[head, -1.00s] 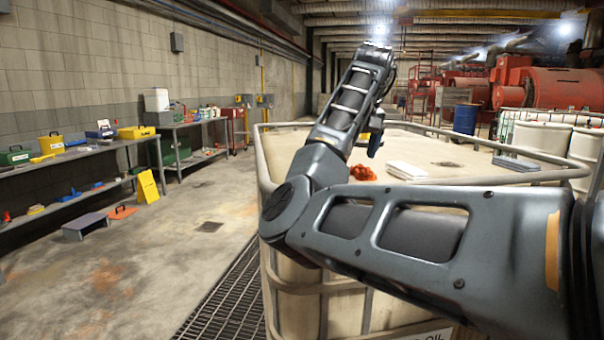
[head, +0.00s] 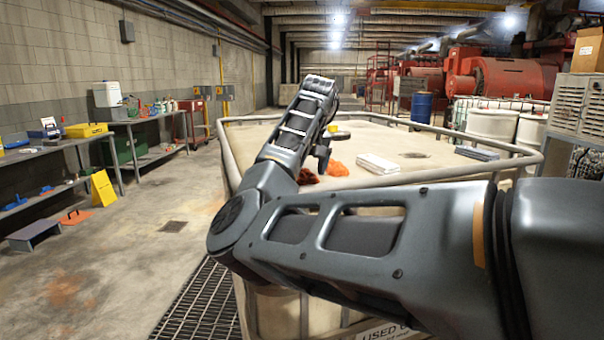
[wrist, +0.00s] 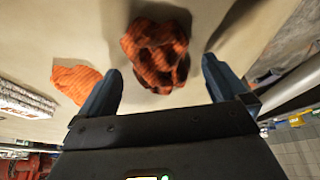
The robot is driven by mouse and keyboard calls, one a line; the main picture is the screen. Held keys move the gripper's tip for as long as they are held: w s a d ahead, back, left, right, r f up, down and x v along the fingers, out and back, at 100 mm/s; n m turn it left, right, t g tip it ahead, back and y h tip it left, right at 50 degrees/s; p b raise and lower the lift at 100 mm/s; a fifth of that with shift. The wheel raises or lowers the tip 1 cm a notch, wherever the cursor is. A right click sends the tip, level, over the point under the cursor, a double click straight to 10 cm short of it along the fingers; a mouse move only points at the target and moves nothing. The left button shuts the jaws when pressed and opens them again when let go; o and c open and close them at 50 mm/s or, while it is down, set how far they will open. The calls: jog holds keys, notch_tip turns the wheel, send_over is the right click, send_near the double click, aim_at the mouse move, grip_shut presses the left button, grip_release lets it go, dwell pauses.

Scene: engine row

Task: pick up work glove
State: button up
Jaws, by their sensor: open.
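Two orange cloth-like items lie on the pale tank top (head: 395,145). In the wrist view a crumpled, ribbed, darker orange item (wrist: 157,50) lies ahead between my fingers; it is a dark red-orange heap (head: 306,177) in the head view. A flatter, brighter orange item (wrist: 78,82) lies left of my left finger; the head view shows it right of the gripper (head: 338,169). I cannot tell for sure which is the work glove. My gripper (wrist: 160,66) is open and empty, with its fingers spread to either side of the crumpled item. Contact cannot be told.
A white stack (head: 378,164) lies on the tank top near the bright orange item, and a yellow item (head: 337,132) lies farther back. A metal rail (head: 440,129) borders the tank top. Shelves stand along the left wall; drums and a grey cabinet (head: 577,108) stand at right.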

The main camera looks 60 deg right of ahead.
jog(key=shift+c, duration=0.4)
jog(key=c, duration=0.9)
jog(key=shift+r, duration=0.1)
